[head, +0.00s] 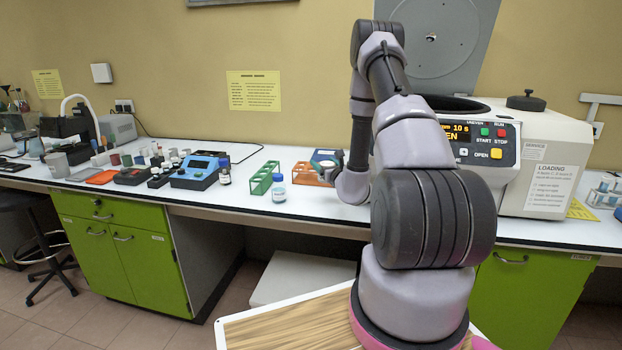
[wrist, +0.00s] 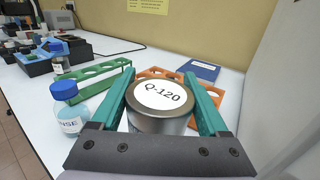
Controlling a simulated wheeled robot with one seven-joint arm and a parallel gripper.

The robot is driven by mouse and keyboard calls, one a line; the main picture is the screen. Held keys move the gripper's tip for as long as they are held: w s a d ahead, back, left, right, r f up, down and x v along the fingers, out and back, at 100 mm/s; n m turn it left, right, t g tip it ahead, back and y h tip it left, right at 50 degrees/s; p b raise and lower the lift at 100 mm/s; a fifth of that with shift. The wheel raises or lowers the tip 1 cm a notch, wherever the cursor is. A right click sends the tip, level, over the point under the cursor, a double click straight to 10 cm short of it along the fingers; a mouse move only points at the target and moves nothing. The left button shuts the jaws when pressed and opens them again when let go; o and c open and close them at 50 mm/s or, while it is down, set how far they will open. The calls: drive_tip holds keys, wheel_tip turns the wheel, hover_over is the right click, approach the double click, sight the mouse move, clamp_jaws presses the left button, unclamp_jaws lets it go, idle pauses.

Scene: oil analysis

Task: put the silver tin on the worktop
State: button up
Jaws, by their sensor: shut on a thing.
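The silver tin (wrist: 158,123) with a white lid label reading "Q-120" stands upright between the fingers of my gripper (wrist: 160,76) in the wrist view. The two teal fingers are shut on its sides. It is over the white worktop (wrist: 222,84); I cannot tell whether its base touches the surface. In the head view the worktop (head: 318,212) runs along the wall, and my arm reaches low over it beside the centrifuge. The tin cannot be made out there.
A blue-capped bottle (wrist: 70,108) and a green rack (wrist: 98,78) stand left of the tin. An orange rack (head: 308,175) and a blue box (wrist: 200,70) are just beyond it. The white centrifuge (head: 545,160) rises close on the right.

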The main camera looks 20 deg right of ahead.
wheel_tip(320, 180, down, 9)
drive_tip(key=shift+f, duration=0.1)
idle(0.3)
drive_tip(key=o, duration=1.4)
drive_tip(key=shift+f, duration=0.1)
